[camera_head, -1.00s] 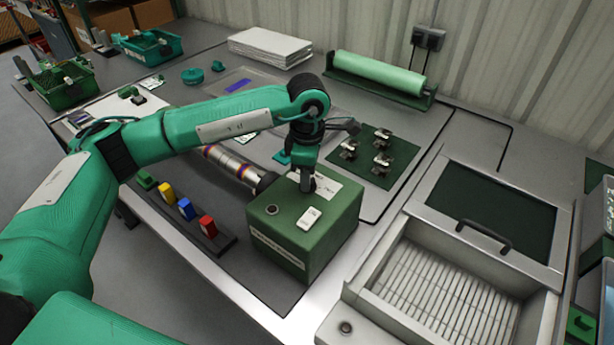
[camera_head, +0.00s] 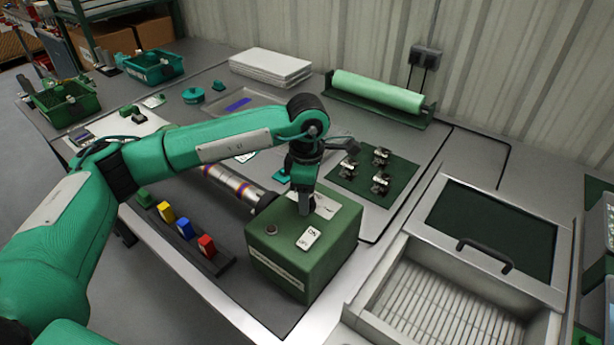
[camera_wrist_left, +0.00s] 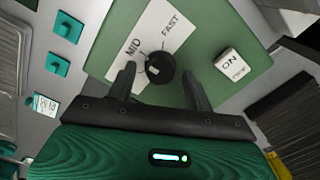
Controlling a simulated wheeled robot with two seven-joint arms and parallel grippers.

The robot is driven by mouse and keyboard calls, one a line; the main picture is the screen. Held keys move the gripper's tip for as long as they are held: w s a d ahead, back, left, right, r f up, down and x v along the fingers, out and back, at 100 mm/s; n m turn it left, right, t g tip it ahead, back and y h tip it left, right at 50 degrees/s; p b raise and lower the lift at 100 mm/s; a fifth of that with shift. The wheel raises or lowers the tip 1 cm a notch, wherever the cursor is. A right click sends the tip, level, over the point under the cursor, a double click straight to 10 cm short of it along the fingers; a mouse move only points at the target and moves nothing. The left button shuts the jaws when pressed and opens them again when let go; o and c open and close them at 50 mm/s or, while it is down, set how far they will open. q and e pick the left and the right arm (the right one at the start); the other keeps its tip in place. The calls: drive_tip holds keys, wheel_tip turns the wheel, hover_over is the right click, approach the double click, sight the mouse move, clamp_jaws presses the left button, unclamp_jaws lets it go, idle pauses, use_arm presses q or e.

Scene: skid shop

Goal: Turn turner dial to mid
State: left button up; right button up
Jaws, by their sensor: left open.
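The turner dial (camera_wrist_left: 160,70) is a round black knob with a small pale mark on its face, on top of the green box (camera_head: 335,238). In the left wrist view, a white label beside it reads MID and FAST; part of the label is hidden behind a finger. My left gripper (camera_head: 304,211) points down over the box top and hides the dial in the head view. In the left wrist view the open left gripper (camera_wrist_left: 158,72) has one finger on each side of the dial, with gaps showing. I cannot tell which setting the dial's mark points at.
A white ON/OFF switch (camera_head: 309,238) and a round dark button (camera_head: 271,230) sit on the same box top. A silver roller (camera_head: 232,187) lies left of the box. Coloured blocks (camera_head: 185,230) stand at the front left, and a metal basin (camera_head: 435,300) is at right.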

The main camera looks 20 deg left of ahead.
use_arm(q)
wheel_tip(320, 180, up, 6)
drive_tip(key=shift+w+f+p, duration=0.1)
drive_tip(key=shift+f+p, duration=0.05)
drive_tip(key=shift+p, duration=1.05)
wheel_tip(320, 180, up, 8)
drive_tip(key=p, duration=0.3)
use_arm(e)
drive_tip(key=s+d+f, duration=0.2)
drive_tip(key=s, duration=0.7)
drive_tip(key=shift+f, duration=0.2)
use_arm(q)
drive_tip(key=shift+f, duration=0.1)
use_arm(e)
drive_tip(key=shift+d, duration=0.1)
